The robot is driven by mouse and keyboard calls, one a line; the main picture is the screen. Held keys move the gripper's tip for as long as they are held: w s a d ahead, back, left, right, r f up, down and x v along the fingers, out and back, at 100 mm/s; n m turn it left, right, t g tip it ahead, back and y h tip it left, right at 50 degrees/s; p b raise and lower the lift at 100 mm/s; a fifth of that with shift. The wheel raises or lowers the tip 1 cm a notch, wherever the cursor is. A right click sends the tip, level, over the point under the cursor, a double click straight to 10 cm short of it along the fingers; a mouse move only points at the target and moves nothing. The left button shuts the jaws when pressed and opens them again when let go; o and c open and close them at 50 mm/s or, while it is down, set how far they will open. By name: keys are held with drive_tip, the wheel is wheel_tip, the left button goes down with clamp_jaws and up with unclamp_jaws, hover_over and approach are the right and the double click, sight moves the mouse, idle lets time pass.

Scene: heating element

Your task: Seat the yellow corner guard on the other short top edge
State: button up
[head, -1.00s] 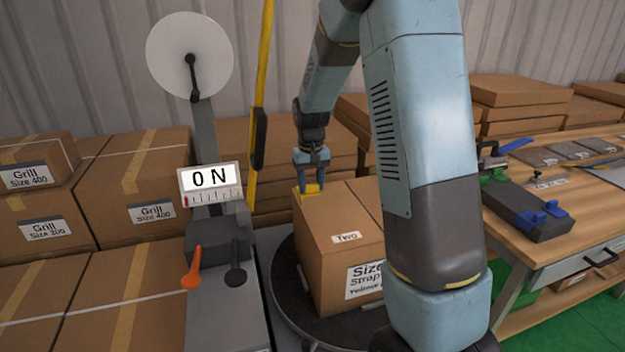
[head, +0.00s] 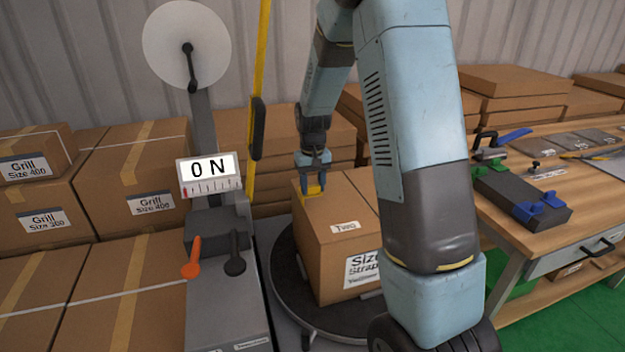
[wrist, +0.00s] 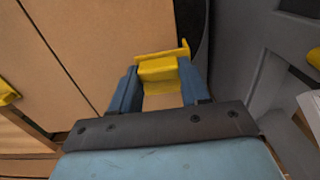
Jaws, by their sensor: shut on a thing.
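The carton (head: 322,245) stands on a dark round turntable (head: 287,285), with labels on its near side and top. My gripper (head: 313,180) points down at the carton's left short top edge and is shut on the yellow corner guard (head: 313,191). In the wrist view the guard (wrist: 160,67) sits between the two blue fingers, over the carton's edge. I cannot tell whether it lies fully flush there. Another yellow piece (wrist: 6,93) shows at the left border of the wrist view, on the carton's opposite side.
A strapping machine with a reel (head: 187,45), a "0 N" display (head: 208,172) and an orange lever (head: 191,258) stands left of the carton. A workbench (head: 590,205) with blue and green clamps is at right.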

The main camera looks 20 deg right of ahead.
sight(312, 196)
drive_tip(key=shift+f, duration=2.3)
drive_tip(key=shift+a, duration=0.1)
drive_tip(key=o, duration=1.1)
wheel_tip(312, 196, up, 12)
drive_tip(key=shift+r, duration=0.8)
